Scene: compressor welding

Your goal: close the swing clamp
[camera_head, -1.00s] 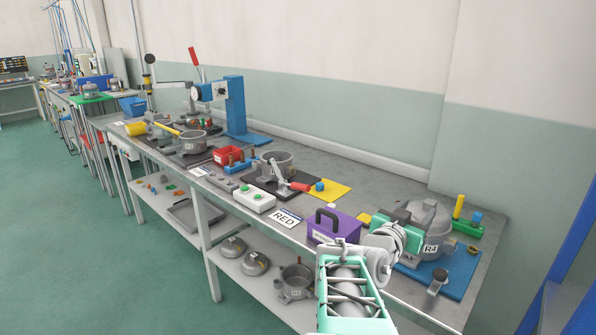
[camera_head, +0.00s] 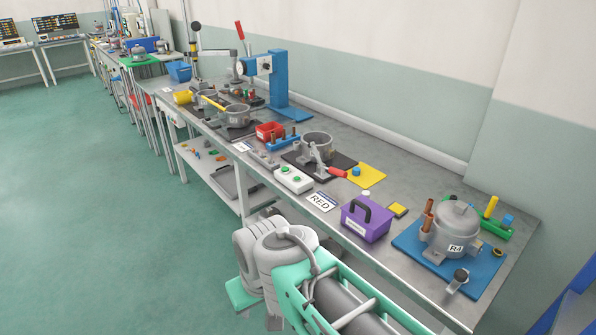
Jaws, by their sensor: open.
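A toggle-style clamp with a red handle (camera_head: 337,172) stands on a black plate in front of a grey cylindrical part (camera_head: 317,146), mid-bench. Its handle points right and lies low; its exact arm position is too small to tell. Another clamp-like arm with a black knob (camera_head: 460,276) stands at the front of the blue plate (camera_head: 408,243), beside the grey R4 pot (camera_head: 454,232). I cannot tell which of these is the swing clamp. My arm shows at the bottom centre, in front of the bench edge and well apart from both. My gripper's fingers cannot be made out.
A purple box with a black handle (camera_head: 366,220) stands near the bench's front edge, between the two stations. A blue press (camera_head: 278,80) stands farther back. Green floor is free at left.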

